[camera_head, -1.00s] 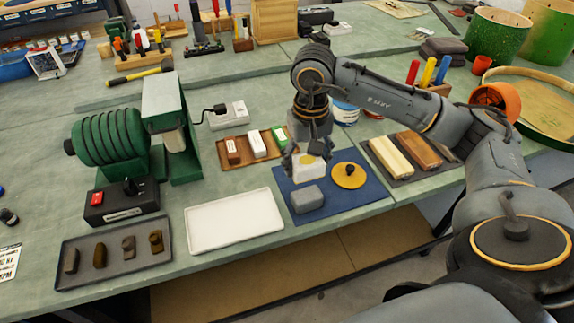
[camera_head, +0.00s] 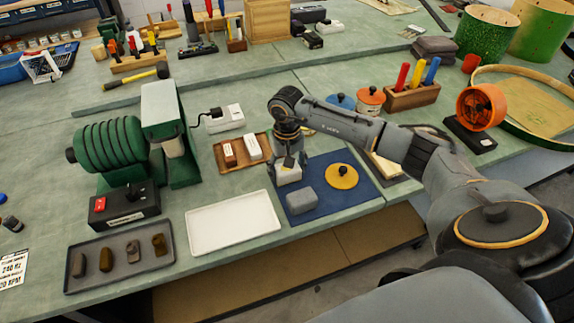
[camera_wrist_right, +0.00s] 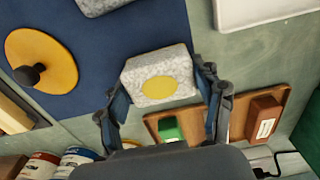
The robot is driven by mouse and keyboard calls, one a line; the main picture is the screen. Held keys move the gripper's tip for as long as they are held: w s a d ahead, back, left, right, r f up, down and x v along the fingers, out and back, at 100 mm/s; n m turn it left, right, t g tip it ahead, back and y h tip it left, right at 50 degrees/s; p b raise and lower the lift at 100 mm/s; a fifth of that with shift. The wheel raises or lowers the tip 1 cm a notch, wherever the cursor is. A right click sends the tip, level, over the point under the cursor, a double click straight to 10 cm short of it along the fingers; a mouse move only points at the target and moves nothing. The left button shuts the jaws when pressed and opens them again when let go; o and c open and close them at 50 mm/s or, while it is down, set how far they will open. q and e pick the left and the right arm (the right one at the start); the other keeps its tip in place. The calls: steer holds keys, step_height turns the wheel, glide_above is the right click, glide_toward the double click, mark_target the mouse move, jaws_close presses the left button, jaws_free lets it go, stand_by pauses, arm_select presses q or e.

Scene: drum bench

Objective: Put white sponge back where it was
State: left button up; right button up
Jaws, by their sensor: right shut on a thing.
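The white sponge (camera_head: 288,176), a speckled pale block with a yellow round patch, is held between the fingers of my right gripper (camera_head: 288,162). In the right wrist view the sponge (camera_wrist_right: 158,76) sits between both fingertips (camera_wrist_right: 160,84), over the edge of the blue mat (camera_wrist_right: 120,30). Whether it touches the surface is not clear. The blue mat (camera_head: 366,195) also carries a grey block (camera_head: 301,200) and a yellow disc with a dark knob (camera_head: 342,176). My left gripper is not in view.
A wooden tray (camera_head: 235,168) with a red-brown block (camera_head: 229,154) and a white block (camera_head: 254,147) stands left of my right gripper; a green block (camera_wrist_right: 168,129) shows there in the wrist view. An empty white tray (camera_head: 232,222) lies in front. A green machine (camera_head: 110,145) stands left.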

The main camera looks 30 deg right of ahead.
steer(key=shift+f, duration=0.15)
steer(key=o, duration=1)
steer(key=shift+r, duration=0.25)
steer(key=shift+w+r, duration=0.1)
steer(key=shift+r, duration=0.15)
step_height(320, 180, up, 11)
steer(key=b, duration=0.3)
steer(key=shift+r, duration=0.2)
